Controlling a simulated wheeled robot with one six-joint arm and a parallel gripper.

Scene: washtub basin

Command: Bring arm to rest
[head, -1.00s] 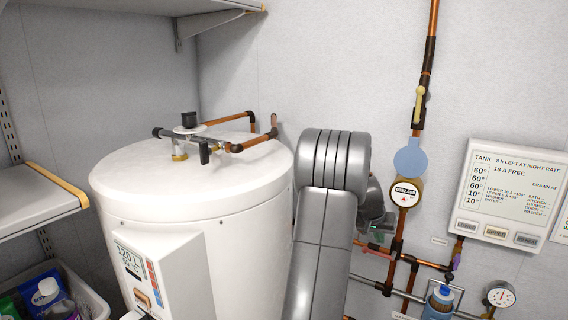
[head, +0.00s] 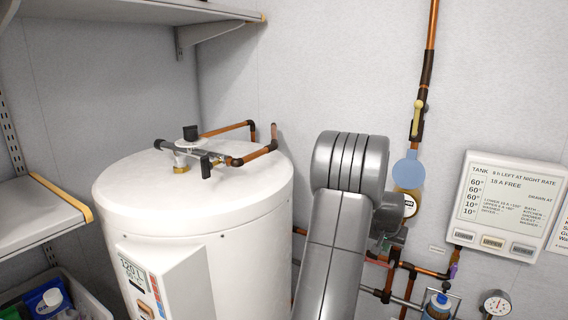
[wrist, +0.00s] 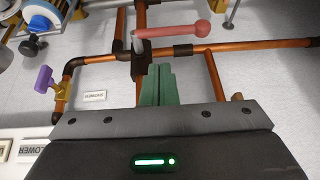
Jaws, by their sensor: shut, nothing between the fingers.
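My gripper shows in the wrist view (wrist: 157,84) with its green fingers together and nothing between them. The fingers point toward copper pipes on the wall. A red-handled lever valve (wrist: 175,31) sits on the pipes just beyond the fingertips; whether they touch cannot be told. In the head view my grey arm rises at centre and hides most of the gripper and part of the pipework behind it.
A white tank (head: 200,210) stands left of my arm. Shelves (head: 45,215) are at the far left, with a bin of bottles below. A purple-handled valve (wrist: 45,80) is left of the fingers. A panel (head: 508,205) and a gauge (head: 496,303) are at right.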

